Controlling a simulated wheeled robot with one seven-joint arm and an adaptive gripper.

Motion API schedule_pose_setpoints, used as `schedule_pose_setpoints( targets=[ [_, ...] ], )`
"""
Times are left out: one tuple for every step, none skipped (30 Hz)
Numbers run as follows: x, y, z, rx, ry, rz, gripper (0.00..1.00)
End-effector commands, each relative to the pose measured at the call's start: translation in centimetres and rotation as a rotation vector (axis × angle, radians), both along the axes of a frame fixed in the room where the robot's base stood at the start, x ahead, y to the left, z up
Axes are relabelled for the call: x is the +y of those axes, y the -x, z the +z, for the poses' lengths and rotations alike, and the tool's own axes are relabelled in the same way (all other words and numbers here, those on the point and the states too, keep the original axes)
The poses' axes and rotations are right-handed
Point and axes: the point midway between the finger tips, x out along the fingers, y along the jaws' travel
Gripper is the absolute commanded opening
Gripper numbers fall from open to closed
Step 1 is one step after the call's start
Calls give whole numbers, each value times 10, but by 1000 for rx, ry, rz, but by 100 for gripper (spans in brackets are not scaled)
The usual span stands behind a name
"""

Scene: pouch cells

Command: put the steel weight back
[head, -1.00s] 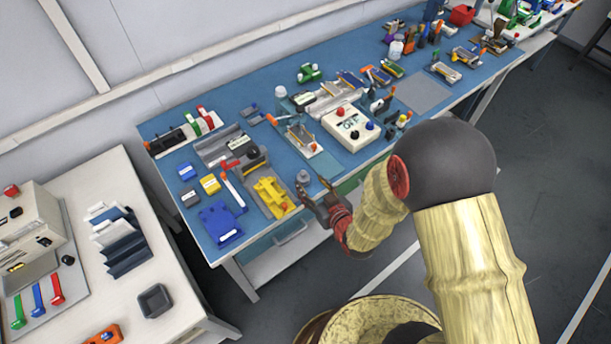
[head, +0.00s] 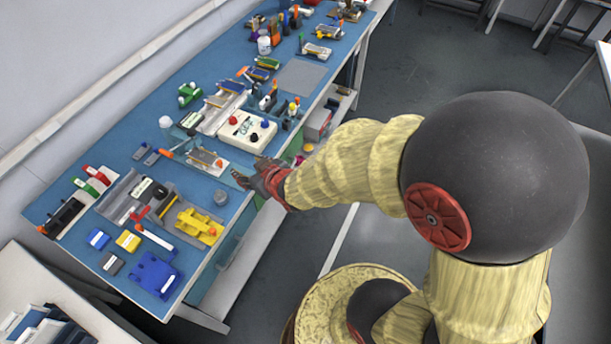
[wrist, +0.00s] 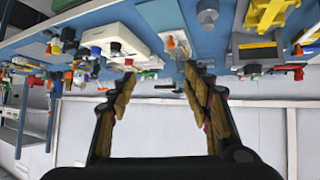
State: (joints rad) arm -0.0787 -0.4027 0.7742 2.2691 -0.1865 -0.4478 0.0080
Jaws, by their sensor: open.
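The steel weight (head: 220,197) is a small grey cylinder standing upright on the blue bench top, near the front edge and beside the yellow fixture (head: 205,222). It also shows in the wrist view (wrist: 207,14), at the top and right of the fingers. My gripper (head: 246,175) is over the bench's front edge, a little right of and apart from the weight. In the wrist view my gripper (wrist: 158,78) has its two fingers spread with nothing between them. The place where the weight belongs cannot be told from these frames.
A white box with knobs (head: 238,136) and a small tray (head: 206,161) stand close beyond my gripper. A blue fixture (head: 157,275) is at the near corner. A grey mat (head: 301,76) farther along is bare. Bench clutter surrounds the weight's far side.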

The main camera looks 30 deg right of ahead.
Motion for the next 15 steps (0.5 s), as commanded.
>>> schedule_pose_setpoints(
  targets=[
    [-10,2,25,18,10,-30,50],
    [-16,6,36,40,16,-48,50],
    [-23,13,51,68,22,-71,50],
    [-28,19,61,91,25,-88,50],
    [-33,27,72,113,26,-105,50],
    [-39,38,86,143,28,-126,50],
    [-43,48,97,165,27,-141,50],
    [-47,58,106,189,26,-156,50],
    [-51,73,120,218,23,-174,50],
    [-54,86,129,243,19,-186,50],
    [-56,98,137,265,15,-198,50],
    [-58,115,148,293,10,-211,50],
    [-59,128,154,315,5,-219,50],
    [-60,140,160,335,0,-226,50],
    [-61,155,167,359,-6,-234,50]
  ],
)
